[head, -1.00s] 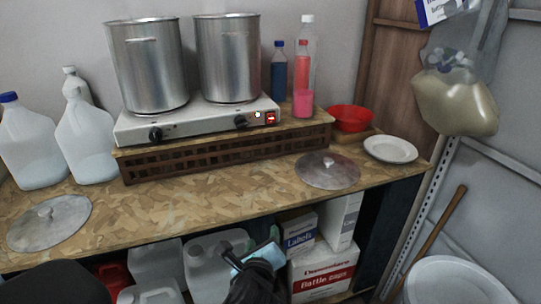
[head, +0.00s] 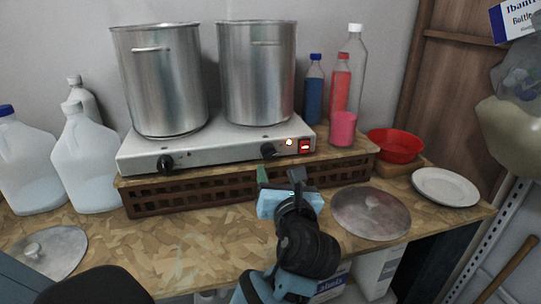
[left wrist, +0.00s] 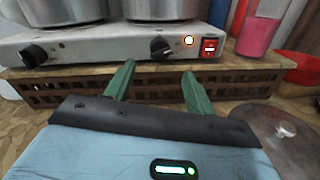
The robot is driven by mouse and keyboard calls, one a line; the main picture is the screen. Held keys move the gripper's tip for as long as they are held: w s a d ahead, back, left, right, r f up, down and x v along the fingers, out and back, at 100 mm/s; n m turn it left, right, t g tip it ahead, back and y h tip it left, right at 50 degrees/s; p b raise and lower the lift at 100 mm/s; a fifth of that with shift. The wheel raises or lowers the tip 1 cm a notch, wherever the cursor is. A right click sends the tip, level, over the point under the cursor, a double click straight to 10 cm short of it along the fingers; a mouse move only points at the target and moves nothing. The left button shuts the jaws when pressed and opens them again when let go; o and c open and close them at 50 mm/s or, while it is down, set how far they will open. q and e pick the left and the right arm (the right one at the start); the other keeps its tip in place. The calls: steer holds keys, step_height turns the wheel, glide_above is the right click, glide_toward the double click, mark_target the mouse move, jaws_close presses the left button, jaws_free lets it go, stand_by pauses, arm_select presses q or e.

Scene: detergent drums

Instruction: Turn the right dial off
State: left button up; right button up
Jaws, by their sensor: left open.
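The right dial (head: 268,151) is a black knob on the front of the white two-burner hot plate (head: 215,152); it also shows in the left wrist view (left wrist: 162,47). Its exact turn angle is hard to read. An indicator light (head: 289,142) glows beside it, left of a red switch (head: 305,146). The left dial (head: 166,162) is a similar black knob. My left gripper (head: 281,176) is open and empty, below and in front of the right dial, apart from it. Its green fingers (left wrist: 158,80) point toward the hot plate's front. My right gripper is not seen.
Two steel pots (head: 160,80) stand on the hot plate, which sits on a slatted wooden riser (head: 225,189). A pink cup (head: 343,128), bottles and a red bowl (head: 395,146) stand to the right. A metal lid (head: 370,212) lies on the counter right of my gripper.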

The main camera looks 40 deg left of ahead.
mark_target(271, 156)
arm_select(q)
steer(key=x, duration=0.6)
steer(key=shift+w+a, duration=0.1)
steer(key=shift+w, duration=0.05)
steer(key=shift+w+a, duration=0.4)
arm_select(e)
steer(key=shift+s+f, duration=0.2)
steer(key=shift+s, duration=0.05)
